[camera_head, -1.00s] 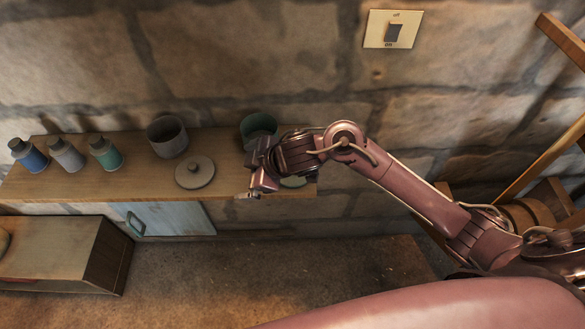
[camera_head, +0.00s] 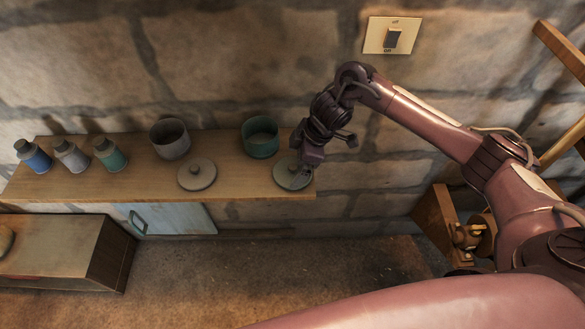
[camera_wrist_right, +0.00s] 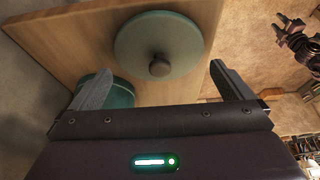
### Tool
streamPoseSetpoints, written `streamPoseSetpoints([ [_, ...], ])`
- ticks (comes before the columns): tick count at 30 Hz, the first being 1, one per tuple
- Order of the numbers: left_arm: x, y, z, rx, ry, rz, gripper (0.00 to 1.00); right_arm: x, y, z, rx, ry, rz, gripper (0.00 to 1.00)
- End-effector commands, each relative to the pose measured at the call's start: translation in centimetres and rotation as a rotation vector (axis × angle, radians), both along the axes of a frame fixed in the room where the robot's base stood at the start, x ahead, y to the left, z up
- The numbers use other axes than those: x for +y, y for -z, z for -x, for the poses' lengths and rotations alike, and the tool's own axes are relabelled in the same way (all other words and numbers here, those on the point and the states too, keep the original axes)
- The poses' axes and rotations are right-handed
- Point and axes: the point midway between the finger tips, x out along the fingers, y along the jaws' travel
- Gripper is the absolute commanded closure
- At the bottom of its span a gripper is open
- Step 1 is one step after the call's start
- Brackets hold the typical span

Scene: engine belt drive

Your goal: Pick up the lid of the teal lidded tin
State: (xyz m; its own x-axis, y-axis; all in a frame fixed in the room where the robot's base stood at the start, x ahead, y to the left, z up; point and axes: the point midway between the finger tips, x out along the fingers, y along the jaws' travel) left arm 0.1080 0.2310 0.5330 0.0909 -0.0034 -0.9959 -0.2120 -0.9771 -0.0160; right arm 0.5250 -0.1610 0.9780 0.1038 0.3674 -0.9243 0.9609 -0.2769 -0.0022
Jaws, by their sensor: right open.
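The teal tin (camera_head: 260,140) stands open on the wooden shelf in the head view; part of it shows behind my left-hand finger in the right wrist view (camera_wrist_right: 118,94). Its round lid (camera_head: 285,177) lies flat on the shelf near the right end, in front of the tin. In the right wrist view the lid (camera_wrist_right: 185,55) is teal-green with a dark round knob (camera_wrist_right: 159,66). My right gripper (camera_head: 303,172) is above the lid, open and empty. In the right wrist view its fingers (camera_wrist_right: 157,82) stand wide apart, with the knob seen between and beyond them. My left gripper is not in view.
A grey tin (camera_head: 170,140) stands open to the left, with its grey lid (camera_head: 197,174) lying in front. Blue (camera_head: 35,158), grey (camera_head: 71,156) and teal (camera_head: 111,156) bottles stand at the shelf's left. The stone wall rises close behind.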

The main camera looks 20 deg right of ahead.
Motion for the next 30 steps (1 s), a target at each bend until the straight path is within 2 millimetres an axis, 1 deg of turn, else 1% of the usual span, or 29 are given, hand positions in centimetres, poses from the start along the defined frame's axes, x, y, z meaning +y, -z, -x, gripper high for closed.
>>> streamPoseSetpoints([
  [1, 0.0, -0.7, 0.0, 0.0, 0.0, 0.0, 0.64, 0.4, 0.4, 0.0, 0.004, 0.001, 0.0, 0.0],
  [3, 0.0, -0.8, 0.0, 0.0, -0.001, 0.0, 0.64, 0.6, 1.4, -0.1, 0.003, 0.001, 0.0, 0.0],
  [6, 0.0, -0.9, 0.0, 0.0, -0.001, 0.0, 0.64, 0.9, 2.1, -0.2, 0.0, -0.001, 0.001, 0.0],
  [13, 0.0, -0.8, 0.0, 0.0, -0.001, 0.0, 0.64, 0.9, 2.3, -0.3, -0.002, 0.0, 0.001, 0.0],
  [18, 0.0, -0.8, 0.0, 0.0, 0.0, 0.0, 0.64, 0.9, 2.3, -0.3, -0.002, 0.0, 0.001, 0.22],
  [20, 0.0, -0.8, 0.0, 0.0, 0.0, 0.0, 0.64, 0.9, 2.3, -0.3, -0.002, 0.0, 0.001, 0.29],
  [26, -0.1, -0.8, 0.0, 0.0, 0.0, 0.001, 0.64, 0.9, 2.2, -0.3, -0.002, 0.0, 0.001, 0.29],
  [30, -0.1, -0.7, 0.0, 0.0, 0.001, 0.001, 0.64, 1.0, 1.8, -0.3, -0.004, -0.001, 0.0, 0.29],
])
